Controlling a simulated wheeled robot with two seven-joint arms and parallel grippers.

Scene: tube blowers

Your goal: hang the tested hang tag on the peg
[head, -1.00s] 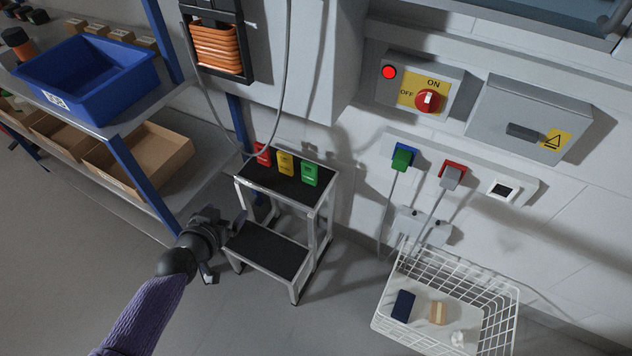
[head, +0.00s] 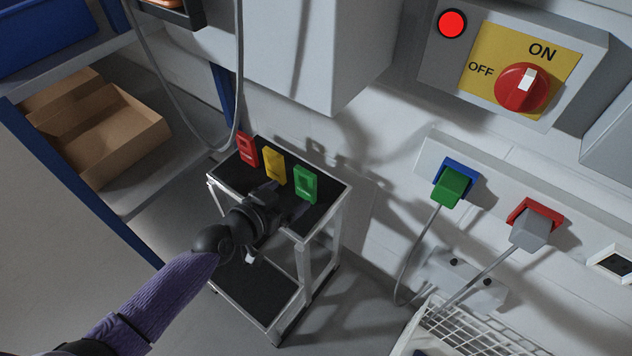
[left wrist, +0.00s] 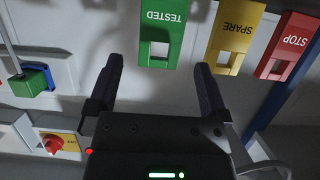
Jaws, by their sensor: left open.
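The green hang tag (head: 305,184) stands on the top step of a small step stool (head: 325,205). In the left wrist view the green tag (left wrist: 163,22) reads TESTED upside down and has a square opening. My left gripper (head: 284,203) is over the top step, just in front of the tags. In the left wrist view my left gripper (left wrist: 158,85) is open and empty, with the green tag beyond the gap between its fingers. I cannot make out the peg. My right gripper is out of view.
A yellow SPARE tag (head: 273,164) and a red STOP tag (head: 247,149) stand beside the green one. Plugged sockets (head: 450,187) and a red rotary switch (head: 521,88) are on the wall. A white wire basket (head: 470,332) is low on the right. Shelving is at left.

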